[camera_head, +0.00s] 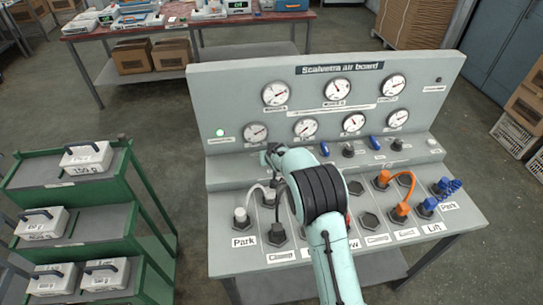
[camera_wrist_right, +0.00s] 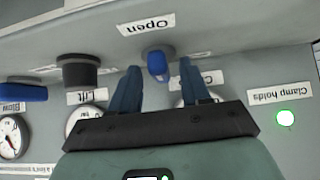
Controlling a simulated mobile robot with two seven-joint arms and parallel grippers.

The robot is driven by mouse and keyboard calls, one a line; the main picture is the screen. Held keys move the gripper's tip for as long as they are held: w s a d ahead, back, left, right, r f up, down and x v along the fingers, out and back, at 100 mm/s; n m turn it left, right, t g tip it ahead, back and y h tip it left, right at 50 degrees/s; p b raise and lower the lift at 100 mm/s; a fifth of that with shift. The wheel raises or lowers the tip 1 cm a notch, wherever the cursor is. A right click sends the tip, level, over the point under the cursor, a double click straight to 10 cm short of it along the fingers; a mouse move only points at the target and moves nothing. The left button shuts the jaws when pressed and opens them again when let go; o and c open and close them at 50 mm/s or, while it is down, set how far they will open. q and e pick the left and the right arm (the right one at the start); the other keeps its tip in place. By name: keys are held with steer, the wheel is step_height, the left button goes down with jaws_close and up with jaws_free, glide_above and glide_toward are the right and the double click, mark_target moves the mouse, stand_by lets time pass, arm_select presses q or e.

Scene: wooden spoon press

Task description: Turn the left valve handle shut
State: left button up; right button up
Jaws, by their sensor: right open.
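The left valve handle (camera_wrist_right: 157,66) is a short blue lever on the sloping ledge. In the right wrist view it stands between my two fingers, beside a label reading "Open". My right gripper (camera_wrist_right: 160,85) is open, one finger on either side of the handle, with a visible gap to each. In the head view my right arm reaches up from the bottom edge, and my right gripper (camera_head: 268,157) is at the left part of the ledge. It hides the left handle there. My left gripper is out of view.
Other blue handles (camera_head: 325,149) and a black knob (camera_wrist_right: 80,70) sit along the ledge to the right. A green light (camera_head: 220,132) glows at the board's left. Hoses (camera_head: 402,180) stand on the front deck below. A green rack (camera_head: 85,170) stands to the left.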

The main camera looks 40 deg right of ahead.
jaws_close()
